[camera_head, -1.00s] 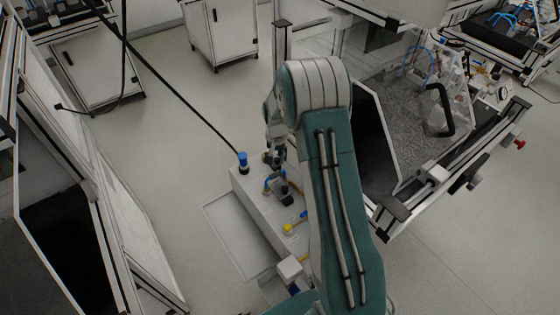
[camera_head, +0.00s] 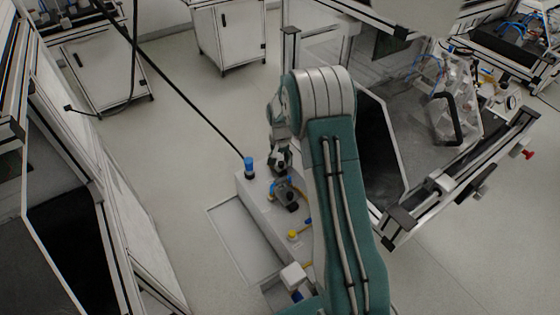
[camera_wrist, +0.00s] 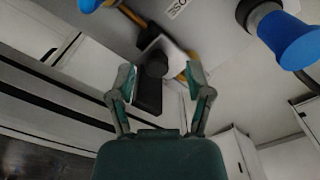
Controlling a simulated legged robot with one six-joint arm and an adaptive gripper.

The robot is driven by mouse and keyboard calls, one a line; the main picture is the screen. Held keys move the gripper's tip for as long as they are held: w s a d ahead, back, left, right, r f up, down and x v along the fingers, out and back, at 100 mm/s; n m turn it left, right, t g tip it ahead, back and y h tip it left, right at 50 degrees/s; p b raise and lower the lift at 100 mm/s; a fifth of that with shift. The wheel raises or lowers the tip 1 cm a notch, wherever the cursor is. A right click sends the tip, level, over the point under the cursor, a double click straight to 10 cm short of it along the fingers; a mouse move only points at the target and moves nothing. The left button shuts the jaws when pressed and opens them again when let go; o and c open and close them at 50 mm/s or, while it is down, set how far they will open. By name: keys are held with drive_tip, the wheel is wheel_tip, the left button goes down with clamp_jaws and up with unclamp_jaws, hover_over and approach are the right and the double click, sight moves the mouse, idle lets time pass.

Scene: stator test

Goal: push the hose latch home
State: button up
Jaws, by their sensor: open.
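My gripper (camera_head: 281,165) hangs over the far end of a white box (camera_head: 252,206) in the head view. In the wrist view my gripper (camera_wrist: 161,76) is open, its two fingers apart. Between the fingers, in the picture, is a black lever-like part (camera_wrist: 149,95) with a round black end, beside a white block and yellow-orange pieces. I cannot tell for sure whether it is the hose latch, or whether a finger touches it. A blue connector (camera_head: 249,166) with a black hose stands at the box's far left corner; a large blue cap (camera_wrist: 290,42) is at the wrist view's right.
A dark knob (camera_head: 291,206) and a yellow cap (camera_head: 292,235) sit on the box. The black hose (camera_head: 190,98) slopes to the upper left. A framed bench (camera_head: 460,180) stands at right, a cabinet (camera_head: 232,38) behind.

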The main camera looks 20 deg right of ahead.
wheel_tip(320, 180, up, 11)
drive_tip(key=shift+r, duration=0.2)
idle(0.5)
wheel_tip(320, 180, up, 9)
drive_tip(key=n+t, duration=0.1)
hover_over(280, 162)
drive_tip(key=s+a, duration=0.3)
drive_tip(key=s, duration=0.2)
drive_tip(key=s+a+r+n+t, duration=0.2)
drive_tip(key=s+a+r, duration=0.1)
drive_tip(key=s+r, duration=0.5)
drive_tip(key=s+a+n+t, duration=0.1)
drive_tip(key=s+a+n, duration=0.1)
drive_tip(key=s, duration=0.7)
drive_tip(key=s+a+r+n+t, duration=0.1)
drive_tip(key=s+a, duration=0.1)
drive_tip(key=s, duration=0.8)
drive_tip(key=shift+r+n+t, duration=0.25)
drive_tip(key=shift+n+t, duration=0.05)
drive_tip(key=shift+n, duration=0.1)
